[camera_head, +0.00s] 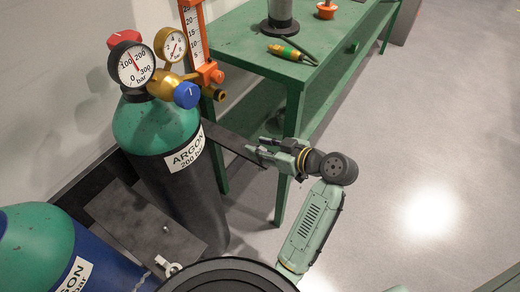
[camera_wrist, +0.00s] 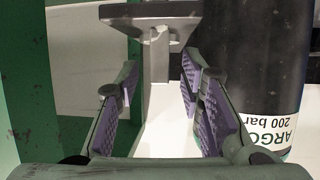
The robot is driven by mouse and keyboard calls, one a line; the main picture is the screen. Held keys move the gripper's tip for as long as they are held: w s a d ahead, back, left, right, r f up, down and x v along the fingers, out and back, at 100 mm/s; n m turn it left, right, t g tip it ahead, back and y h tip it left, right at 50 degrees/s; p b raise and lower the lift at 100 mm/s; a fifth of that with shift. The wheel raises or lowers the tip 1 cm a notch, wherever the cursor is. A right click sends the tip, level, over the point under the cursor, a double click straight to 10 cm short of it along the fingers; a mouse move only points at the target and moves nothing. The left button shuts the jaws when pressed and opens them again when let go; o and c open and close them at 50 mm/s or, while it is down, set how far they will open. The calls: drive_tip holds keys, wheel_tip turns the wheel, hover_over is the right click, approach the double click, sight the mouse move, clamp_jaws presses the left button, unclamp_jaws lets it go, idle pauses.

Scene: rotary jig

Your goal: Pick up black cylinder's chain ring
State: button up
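The black cylinder (camera_head: 183,185) with a green shoulder and an ARGON label stands upright at left centre. It also shows at the right of the wrist view (camera_wrist: 258,65), its label upside down. A pale ring (camera_head: 173,269) with a bit of chain shows low in the head view, between the black and blue cylinders; I cannot tell which cylinder it belongs to. My gripper (camera_head: 262,150) is right of the black cylinder, by the end of a dark bar. In the wrist view its purple-padded fingers (camera_wrist: 158,88) are apart, with nothing held between them.
The dark bar (camera_head: 232,141) sticks out beside the black cylinder; a grey bracket (camera_wrist: 150,12) shows beyond my fingertips. A green table (camera_head: 240,50) stands just behind my gripper. A blue cylinder (camera_head: 95,262) is at lower left. The floor at right is clear.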

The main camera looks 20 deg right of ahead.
drive_tip(key=shift+w+a+f, duration=0.1)
drive_tip(key=shift+w+a, duration=0.05)
drive_tip(key=shift+w, duration=0.05)
drive_tip(key=shift+c, duration=0.4)
clamp_jaws()
